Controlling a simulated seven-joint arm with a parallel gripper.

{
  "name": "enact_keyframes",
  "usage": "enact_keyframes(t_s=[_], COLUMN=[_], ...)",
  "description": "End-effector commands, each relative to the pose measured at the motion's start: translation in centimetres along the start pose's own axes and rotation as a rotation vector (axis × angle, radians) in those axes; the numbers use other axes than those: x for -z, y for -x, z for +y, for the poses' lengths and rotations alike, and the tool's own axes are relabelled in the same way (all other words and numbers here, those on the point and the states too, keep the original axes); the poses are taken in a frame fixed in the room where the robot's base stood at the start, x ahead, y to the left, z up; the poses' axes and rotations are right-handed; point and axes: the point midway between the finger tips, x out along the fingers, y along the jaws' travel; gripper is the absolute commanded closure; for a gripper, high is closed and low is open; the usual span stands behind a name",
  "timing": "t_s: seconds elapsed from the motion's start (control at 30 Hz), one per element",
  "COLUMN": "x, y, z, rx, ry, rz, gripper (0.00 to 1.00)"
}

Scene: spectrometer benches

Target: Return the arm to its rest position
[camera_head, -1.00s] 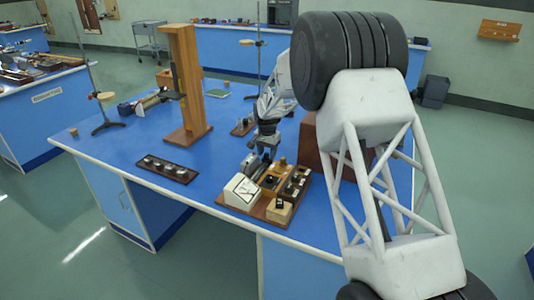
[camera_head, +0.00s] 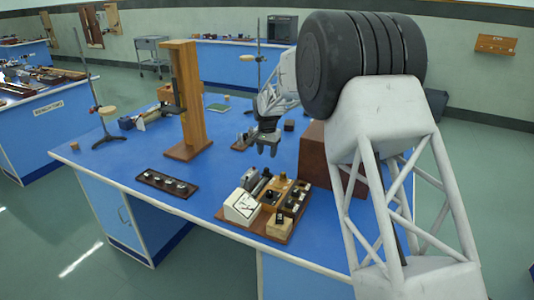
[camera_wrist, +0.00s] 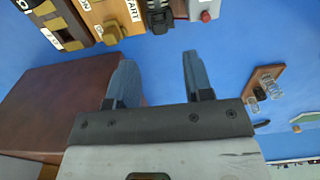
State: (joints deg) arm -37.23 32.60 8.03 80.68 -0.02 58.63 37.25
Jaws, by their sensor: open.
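My gripper (camera_head: 267,148) hangs over the blue bench top (camera_head: 120,165) in the head view, fingers pointing down. It is above and behind the instrument board (camera_head: 275,230), which carries a white-faced meter (camera_head: 242,207) and several small blocks. In the wrist view the two fingers of my gripper (camera_wrist: 155,80) stand apart with only blue bench top between them. Nothing is held. My arm's upper links cover part of the right side of the bench in the head view.
A brown box (camera_head: 318,150) stands close to the right of my gripper. A tall wooden stand (camera_head: 187,105) rises to the left. A dark strip with knobs (camera_head: 167,183) lies at the front left. A small board with terminals (camera_wrist: 262,90) is near the fingers. Bare bench lies between.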

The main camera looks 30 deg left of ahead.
Motion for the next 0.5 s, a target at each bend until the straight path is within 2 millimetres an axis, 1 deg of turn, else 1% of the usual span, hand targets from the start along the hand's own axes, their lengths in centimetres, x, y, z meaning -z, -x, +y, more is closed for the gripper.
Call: enact_keyframes(t_s=[0.33, 0.5], x=[0.0, 0.0], y=[0.1, 0.9], z=[0.1, 1.0], rx=[0.0, 0.003], ry=[0.0, -0.001], rz=[0.0, 0.004], gripper=[0.53, 0.53])
